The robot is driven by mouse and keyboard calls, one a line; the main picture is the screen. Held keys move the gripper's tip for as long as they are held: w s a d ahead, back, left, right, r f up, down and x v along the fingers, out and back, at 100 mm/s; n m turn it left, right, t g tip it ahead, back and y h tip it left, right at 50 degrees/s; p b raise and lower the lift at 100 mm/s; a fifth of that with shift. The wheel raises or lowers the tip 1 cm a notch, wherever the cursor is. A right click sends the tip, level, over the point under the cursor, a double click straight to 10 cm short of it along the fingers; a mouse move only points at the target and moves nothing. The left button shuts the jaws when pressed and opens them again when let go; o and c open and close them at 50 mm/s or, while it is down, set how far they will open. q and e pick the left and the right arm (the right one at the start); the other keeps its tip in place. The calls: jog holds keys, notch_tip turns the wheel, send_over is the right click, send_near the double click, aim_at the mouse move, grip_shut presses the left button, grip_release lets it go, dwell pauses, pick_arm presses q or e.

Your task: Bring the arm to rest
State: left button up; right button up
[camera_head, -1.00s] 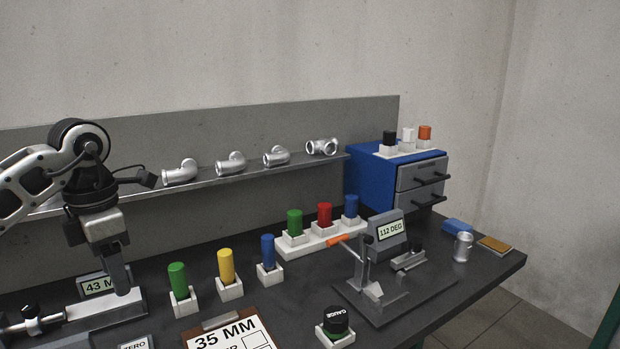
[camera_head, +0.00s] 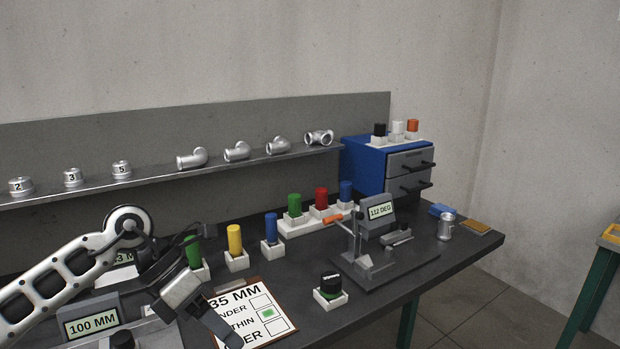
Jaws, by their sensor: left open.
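My left arm comes in from the left, low over the bench. My left gripper (camera_head: 205,312) is open and points down to the right, beside the clipboard card (camera_head: 270,318). Its fingers overlap the card's left edge in the picture, and I see nothing between them. I cannot tell whether it touches the card. The arm covers part of a display behind it and part of the green cylinder (camera_head: 193,252). My right gripper is not in view.
A gauge with a 100 MM display (camera_head: 92,320) stands front left. Castings line the shelf (camera_head: 140,180). A blue drawer cabinet (camera_head: 363,170) stands behind.

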pick_arm(q)
jog(key=s+d+r+n+h, duration=0.1)
jog(key=s+d+n+h, duration=0.2)
jog(key=d+h, duration=0.25)
jog(key=s+d+r+n+h, duration=0.1)
jog(key=s+d+n+h, duration=0.15)
jog(key=d+h, duration=0.35)
jog(key=w+a+f+n+t+y, duration=0.1)
jog(key=a+f+n+t+y, duration=0.25)
jog(key=n+t, duration=0.8)
jog(key=w+a+f+n+t+y, duration=0.25)
jog(key=f+n+t+y, duration=0.35)
jog(key=n, duration=1)
jog(key=s+a+f+n+g+y, duration=0.2)
jog(key=s+f+n, duration=0.3)
jog(key=f, duration=0.3)
jog(key=s+a+f+n+g+y, duration=0.3)
jog(key=s+a+f+n+y, duration=0.1)
jog(key=s+f, duration=0.3)
jog(key=shift+s+a+f+n+g, duration=0.4)
jog(key=shift+s+a+n, duration=0.1)
jog(key=shift+s+n, duration=0.3)
